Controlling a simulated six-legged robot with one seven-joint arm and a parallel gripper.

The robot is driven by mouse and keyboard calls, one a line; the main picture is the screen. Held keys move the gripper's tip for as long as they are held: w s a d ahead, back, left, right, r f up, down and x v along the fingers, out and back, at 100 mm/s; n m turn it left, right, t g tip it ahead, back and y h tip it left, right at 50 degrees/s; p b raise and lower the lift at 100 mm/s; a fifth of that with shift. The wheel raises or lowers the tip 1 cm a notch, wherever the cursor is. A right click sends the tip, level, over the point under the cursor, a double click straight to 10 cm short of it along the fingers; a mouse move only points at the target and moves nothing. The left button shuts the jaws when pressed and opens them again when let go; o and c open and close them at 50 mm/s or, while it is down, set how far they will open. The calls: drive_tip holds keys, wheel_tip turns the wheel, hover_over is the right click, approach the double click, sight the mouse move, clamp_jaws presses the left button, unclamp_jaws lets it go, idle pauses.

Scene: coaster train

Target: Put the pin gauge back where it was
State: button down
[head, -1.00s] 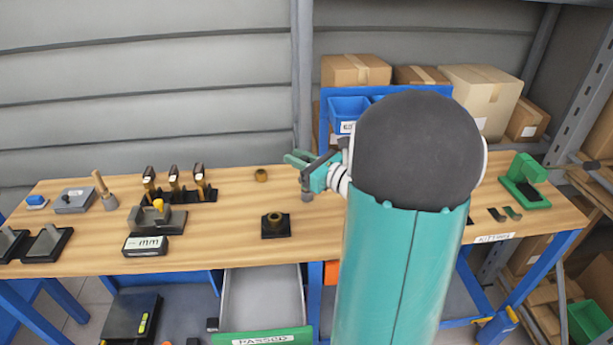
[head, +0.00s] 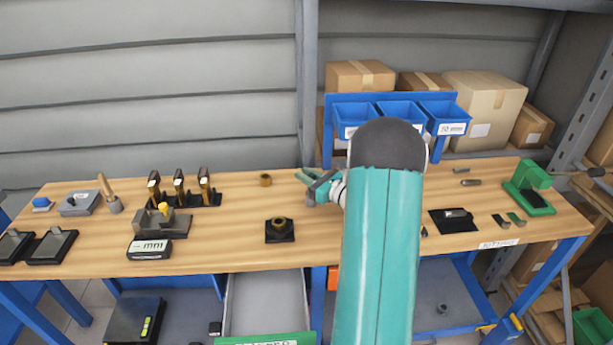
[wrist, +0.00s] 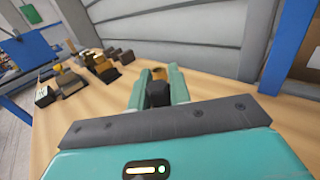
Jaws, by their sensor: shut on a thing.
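My gripper (head: 312,185) is above the middle of the bench, its fingers pointing left. In the wrist view the fingers (wrist: 159,92) are shut on a dark, rounded piece (wrist: 157,96), which I take for the pin gauge. In the head view a grey piece (head: 322,182) shows at the fingers. Most of the held piece is hidden. A loose brass ring (head: 265,180) stands on the bench left of the gripper. A brass ring on a black square base (head: 279,231) sits nearer the front edge. I cannot tell which spot the gauge came from.
A black rack with several upright gauges (head: 180,190), a grey fixture (head: 165,222) and an mm display (head: 149,250) stand at left. Blue bins (head: 400,115) stand behind my arm. A black tray (head: 453,227) and green press (head: 530,188) are at right. Bare wood surrounds the loose ring.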

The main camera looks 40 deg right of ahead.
drive_tip(key=shift+f, duration=0.2)
drive_tip(key=c, duration=1.3)
unclamp_jaws()
drive_tip(key=shift+r, duration=0.1)
